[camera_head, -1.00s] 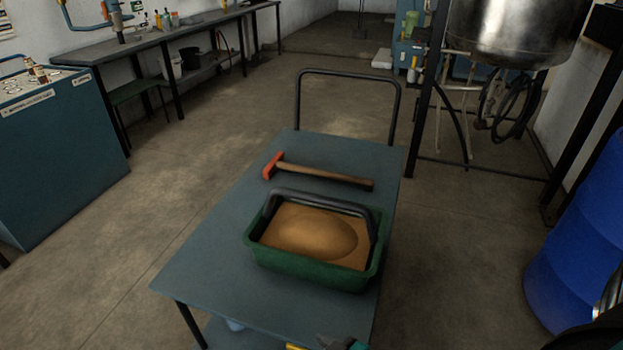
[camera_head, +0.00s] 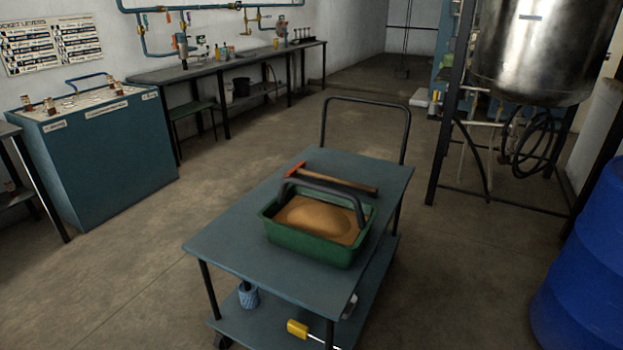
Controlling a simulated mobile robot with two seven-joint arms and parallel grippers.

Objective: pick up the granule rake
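A rake-like tool with a red head and a wooden handle (camera_head: 350,180) lies on the blue-grey cart top (camera_head: 225,250), near its far edge. A green tub (camera_head: 303,246) of tan granules (camera_head: 318,215) stands in front of the tool on the same top. The tub's dark arched handle (camera_head: 325,187) stands over its far side. Neither of my grippers shows in the head view.
The cart's lower shelf (camera_head: 262,320) holds a blue ribbed item (camera_head: 248,296) and a yellow-headed tool (camera_head: 297,329). A blue drum (camera_head: 590,265) and a steel vessel (camera_head: 540,55) stand at right. A lever console (camera_head: 105,150) stands at left. Floor around the cart is clear.

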